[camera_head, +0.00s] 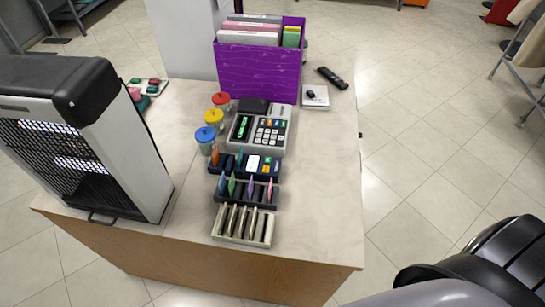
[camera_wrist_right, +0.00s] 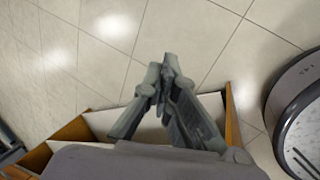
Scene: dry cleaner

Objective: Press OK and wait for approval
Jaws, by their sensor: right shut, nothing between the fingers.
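A grey keypad machine (camera_head: 258,129) with a green display, pale keys and a few coloured keys sits mid-counter in the head view. I cannot read an OK label on either. My right gripper (camera_wrist_right: 168,68) shows in the right wrist view, shut and empty, above the tiled floor and apart from both devices. Neither gripper shows in the head view.
The counter (camera_head: 320,220) is clear along its right side. A purple file box (camera_head: 258,75) stands behind, and a large black-and-white machine (camera_head: 85,135) fills the left.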

